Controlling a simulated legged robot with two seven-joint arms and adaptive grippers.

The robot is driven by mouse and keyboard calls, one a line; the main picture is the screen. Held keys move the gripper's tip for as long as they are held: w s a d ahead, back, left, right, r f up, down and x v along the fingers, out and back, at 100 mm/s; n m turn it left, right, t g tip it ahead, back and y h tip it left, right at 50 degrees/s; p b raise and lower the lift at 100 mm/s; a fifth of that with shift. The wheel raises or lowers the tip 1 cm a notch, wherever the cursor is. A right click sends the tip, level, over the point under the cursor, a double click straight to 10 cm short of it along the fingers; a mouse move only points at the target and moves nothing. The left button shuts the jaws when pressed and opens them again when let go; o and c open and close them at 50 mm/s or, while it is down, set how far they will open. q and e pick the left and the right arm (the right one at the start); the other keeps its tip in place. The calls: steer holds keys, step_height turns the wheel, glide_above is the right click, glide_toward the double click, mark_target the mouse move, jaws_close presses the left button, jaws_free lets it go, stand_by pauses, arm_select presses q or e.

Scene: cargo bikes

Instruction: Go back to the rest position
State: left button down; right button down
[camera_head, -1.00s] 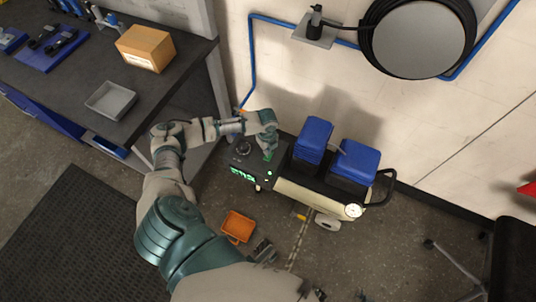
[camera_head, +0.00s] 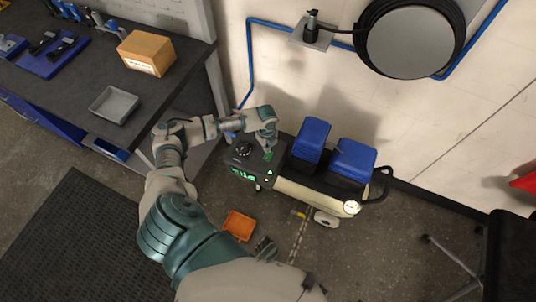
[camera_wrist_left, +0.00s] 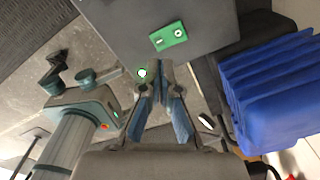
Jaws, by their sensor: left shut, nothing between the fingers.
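My left gripper (camera_head: 268,148) is over the right part of the dark control box on the cart in the head view. Its fingers (camera_wrist_left: 163,90) are together and empty in the left wrist view. The dark control box (camera_head: 240,160) has a black knob, a lit green display (camera_head: 243,175) and a small green panel (camera_head: 268,156) just below the gripper.
Blue bins (camera_head: 312,140) stand on the cart (camera_head: 310,195), right of the control box. An orange tray (camera_head: 239,225) lies on the floor. The workbench (camera_head: 60,95) at left carries a grey tray (camera_head: 114,104) and a cardboard box (camera_head: 146,52). A wall hose reel (camera_head: 410,42) is above.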

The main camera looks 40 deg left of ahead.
stand_by(0.4)
